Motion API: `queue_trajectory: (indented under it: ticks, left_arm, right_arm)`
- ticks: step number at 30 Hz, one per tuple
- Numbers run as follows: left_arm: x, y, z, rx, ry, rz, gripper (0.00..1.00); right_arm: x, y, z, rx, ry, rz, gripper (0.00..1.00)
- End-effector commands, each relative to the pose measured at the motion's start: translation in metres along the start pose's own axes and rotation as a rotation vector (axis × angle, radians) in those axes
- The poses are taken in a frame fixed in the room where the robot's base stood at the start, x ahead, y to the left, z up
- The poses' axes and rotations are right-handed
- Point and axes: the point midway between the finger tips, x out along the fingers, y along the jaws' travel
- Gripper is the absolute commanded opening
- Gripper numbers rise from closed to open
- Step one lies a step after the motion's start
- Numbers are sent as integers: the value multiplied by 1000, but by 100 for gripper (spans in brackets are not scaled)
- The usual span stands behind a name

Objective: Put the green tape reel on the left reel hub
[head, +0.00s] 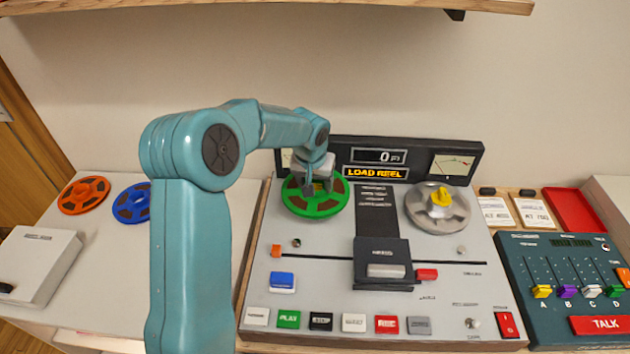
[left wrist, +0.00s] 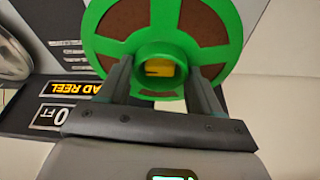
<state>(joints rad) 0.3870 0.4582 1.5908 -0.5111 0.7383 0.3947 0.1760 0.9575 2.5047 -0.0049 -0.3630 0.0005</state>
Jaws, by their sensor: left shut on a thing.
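The green tape reel (head: 316,207) is at the left reel position of the grey tape deck. My left gripper (head: 319,188) is shut on its raised middle collar from above. In the left wrist view the green reel (left wrist: 112,37) fills the top, with my left gripper's fingers (left wrist: 160,85) on either side of the collar. A yellow piece, part of the left reel hub (left wrist: 160,68), shows inside the collar. I cannot tell whether the reel rests fully on the deck. My right gripper is not in view.
An orange reel (head: 84,194) and a blue reel (head: 133,204) lie on the table at left, near a white box (head: 37,262). A grey reel (head: 437,210) sits on the deck's right hub. The deck's display (head: 375,172) reads LOAD REEL. A mixer (head: 565,275) stands at right.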

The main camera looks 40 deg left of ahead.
Motion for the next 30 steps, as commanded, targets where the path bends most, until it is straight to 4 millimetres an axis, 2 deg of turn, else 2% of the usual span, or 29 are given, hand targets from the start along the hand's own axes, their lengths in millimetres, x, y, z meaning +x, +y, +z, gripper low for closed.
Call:
queue_trajectory:
  ticks: [30]
  left_arm:
    - [20,0,5,0,2,0,20]
  right_arm:
    - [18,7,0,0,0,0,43]
